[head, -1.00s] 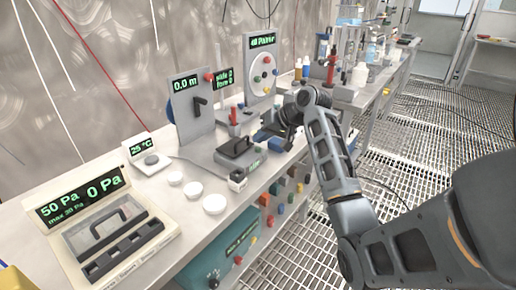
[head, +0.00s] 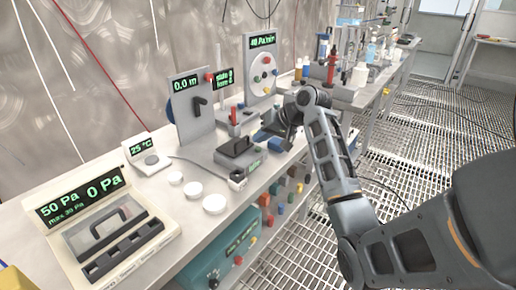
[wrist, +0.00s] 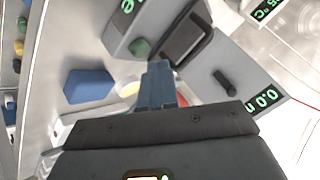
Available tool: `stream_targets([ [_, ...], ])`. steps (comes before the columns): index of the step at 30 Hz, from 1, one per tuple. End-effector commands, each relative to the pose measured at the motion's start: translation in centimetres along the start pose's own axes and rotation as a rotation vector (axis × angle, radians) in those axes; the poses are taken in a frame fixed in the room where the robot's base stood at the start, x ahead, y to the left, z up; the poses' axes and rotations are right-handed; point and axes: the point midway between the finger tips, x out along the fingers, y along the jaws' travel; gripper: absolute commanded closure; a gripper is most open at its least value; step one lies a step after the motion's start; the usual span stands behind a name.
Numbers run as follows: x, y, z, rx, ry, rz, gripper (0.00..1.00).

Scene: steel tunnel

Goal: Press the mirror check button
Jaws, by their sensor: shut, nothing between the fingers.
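A grey device with a black-framed top (head: 238,147) stands on the bench in the head view, with a small green-lit display on its front. In the wrist view this grey device (wrist: 118,30) carries a round green button (wrist: 140,47) beside the black frame. No button label reading mirror check is legible. My gripper (wrist: 158,68) is shut and empty, its blue fingertips just short of the green button in the picture. Whether they touch it I cannot tell. In the head view my gripper (head: 268,134) is right of the device, partly hidden by my arm.
A grey panel (head: 187,115) with a black handle and a 0.0 m display stands behind the device. A dial panel (head: 262,84) is farther back. A blue block (wrist: 88,86) lies near my fingers. White round caps (head: 214,204) and a pressure box (head: 75,205) are at left.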

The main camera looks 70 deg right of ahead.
Motion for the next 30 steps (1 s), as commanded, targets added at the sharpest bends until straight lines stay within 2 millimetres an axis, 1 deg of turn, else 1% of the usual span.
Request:
stream_targets([
  [9,0.54,0.36,0.39,0.001,0.000,0.000,1.00],
  [30,0.83,0.59,0.61,0.000,0.000,0.000,1.00],
])
